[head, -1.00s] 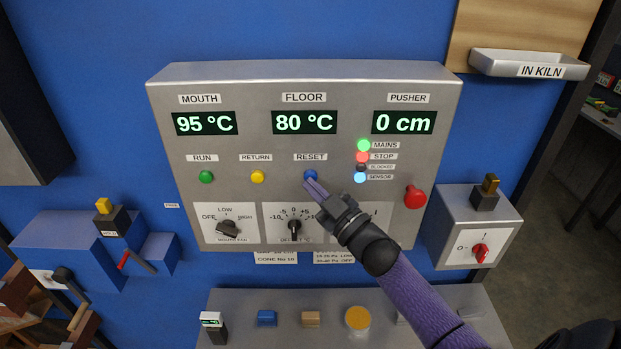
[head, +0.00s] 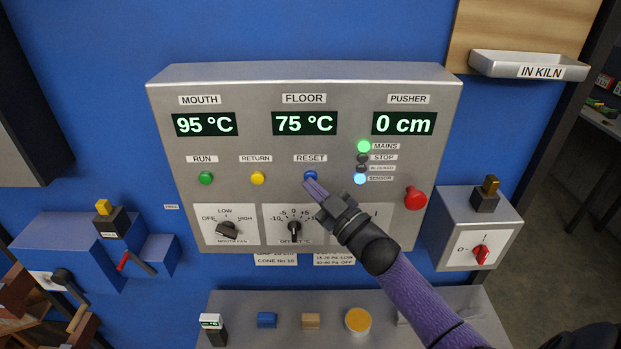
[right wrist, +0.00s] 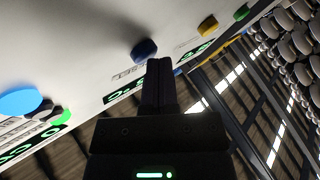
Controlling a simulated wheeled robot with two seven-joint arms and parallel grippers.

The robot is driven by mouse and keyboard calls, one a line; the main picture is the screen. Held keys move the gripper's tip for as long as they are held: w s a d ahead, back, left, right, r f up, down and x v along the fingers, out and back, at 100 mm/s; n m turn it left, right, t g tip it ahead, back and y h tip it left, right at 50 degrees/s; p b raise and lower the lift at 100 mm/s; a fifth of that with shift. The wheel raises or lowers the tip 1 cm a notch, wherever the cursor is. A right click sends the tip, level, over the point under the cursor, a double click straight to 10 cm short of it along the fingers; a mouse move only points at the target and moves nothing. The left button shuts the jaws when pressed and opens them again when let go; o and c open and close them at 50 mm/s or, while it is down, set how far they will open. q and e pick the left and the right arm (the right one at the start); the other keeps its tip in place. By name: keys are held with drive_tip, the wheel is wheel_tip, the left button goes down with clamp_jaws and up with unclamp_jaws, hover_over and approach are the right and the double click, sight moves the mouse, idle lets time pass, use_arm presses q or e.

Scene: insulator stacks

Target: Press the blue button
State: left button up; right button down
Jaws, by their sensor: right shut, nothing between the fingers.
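The blue button (head: 310,176) sits under the RESET label on the grey control panel (head: 250,85). My right gripper (head: 308,184) is shut and empty, its fingertips at the lower edge of the blue button in the head view. In the right wrist view the shut fingers (right wrist: 159,65) point up just beside the blue button (right wrist: 144,50). Whether the tips touch the button I cannot tell. The panel reads MOUTH 95 °C, FLOOR 75 °C, PUSHER 0 cm. The STOP lamp (head: 362,158) is dark; the MAINS lamp (head: 364,146) is green. My left gripper is not in view.
A green button (head: 206,177) and a yellow button (head: 258,177) are left of the blue one. A red knob (head: 415,197) protrudes at right. Dials (head: 294,230) lie below, partly behind my right arm. A shelf (head: 260,298) with small objects is underneath.

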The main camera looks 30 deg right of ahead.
drive_tip(key=shift+s+a+p, duration=0.4)
drive_tip(key=shift+s+p, duration=0.05)
drive_tip(key=shift+s, duration=0.25)
drive_tip(key=s+a+p, duration=0.1)
drive_tip(key=s+p, duration=0.1)
drive_tip(key=s+a, duration=0.1)
drive_tip(key=s, duration=0.1)
drive_tip(key=shift+s+a+p, duration=0.1)
drive_tip(key=shift+a+p, duration=0.2)
drive_tip(key=shift+p, duration=0.1)
idle(0.3)
